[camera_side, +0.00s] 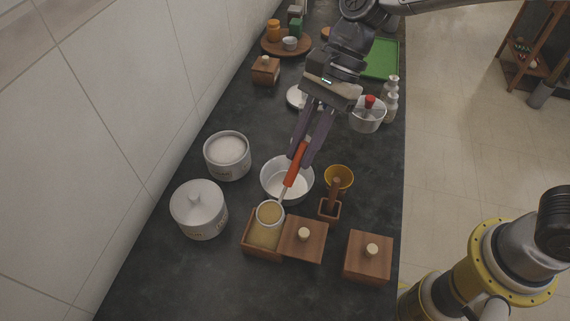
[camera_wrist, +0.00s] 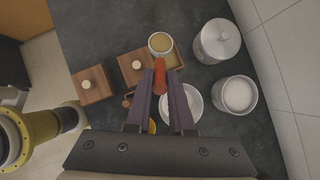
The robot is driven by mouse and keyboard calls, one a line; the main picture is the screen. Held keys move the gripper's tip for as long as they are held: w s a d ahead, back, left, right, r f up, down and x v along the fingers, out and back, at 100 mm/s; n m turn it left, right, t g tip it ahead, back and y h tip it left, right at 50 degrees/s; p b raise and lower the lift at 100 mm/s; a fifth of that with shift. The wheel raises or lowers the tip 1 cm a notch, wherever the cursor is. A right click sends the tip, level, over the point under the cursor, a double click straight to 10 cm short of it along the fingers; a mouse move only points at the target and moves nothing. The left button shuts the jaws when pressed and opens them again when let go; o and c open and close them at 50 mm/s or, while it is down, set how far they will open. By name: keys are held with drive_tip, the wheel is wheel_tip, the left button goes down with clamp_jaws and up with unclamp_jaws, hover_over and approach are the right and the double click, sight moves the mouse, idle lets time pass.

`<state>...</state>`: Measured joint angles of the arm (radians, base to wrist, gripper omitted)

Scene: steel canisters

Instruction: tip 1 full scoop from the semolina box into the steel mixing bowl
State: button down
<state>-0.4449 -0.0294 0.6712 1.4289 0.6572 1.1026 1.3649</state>
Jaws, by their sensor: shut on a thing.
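My gripper (camera_side: 312,142) is shut on the red handle of a scoop (camera_side: 293,166); in the wrist view the handle (camera_wrist: 160,79) shows between the fingers. The scoop's round cup (camera_side: 270,213) holds yellowish grain and is over the open semolina box (camera_side: 262,240); it also shows in the wrist view (camera_wrist: 160,43). I cannot tell whether the cup touches the grain in the box. The open wooden box shows yellowish semolina inside.
A wooden lid with a pale knob (camera_side: 304,238) is right of the semolina box, and a closed wooden box (camera_side: 368,257) farther right. An open canister (camera_side: 227,155) and a lidded canister (camera_side: 199,210) stand left. A yellow bowl (camera_side: 339,177) and small wooden holder (camera_side: 330,208) are right of the bowl.

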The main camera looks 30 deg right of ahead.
drive_tip(key=w+d+r+n+g+h, duration=0.25)
drive_tip(key=w+d+n, duration=0.2)
drive_tip(key=w, duration=0.25)
drive_tip(key=w+d+f+t, duration=0.2)
drive_tip(key=w+d+f, duration=0.1)
drive_tip(key=w+f, duration=0.3)
drive_tip(key=shift+w+d+n+h, duration=0.35)
drive_tip(key=shift+w+h, duration=0.1)
drive_tip(key=shift+w, duration=0.2)
drive_tip(key=shift+s+a, duration=0.1)
drive_tip(key=shift+a, duration=0.05)
drive_tip(key=shift+s+a+r+t+h, duration=0.2)
drive_tip(key=shift+s+a+t+h, duration=0.3)
drive_tip(key=shift+s+a, duration=0.05)
drive_tip(key=shift+s+a+r+t+h, duration=0.15)
drive_tip(key=shift+s+a+t+h, duration=0.3)
drive_tip(key=shift+s+a+h, duration=0.1)
idle(0.7)
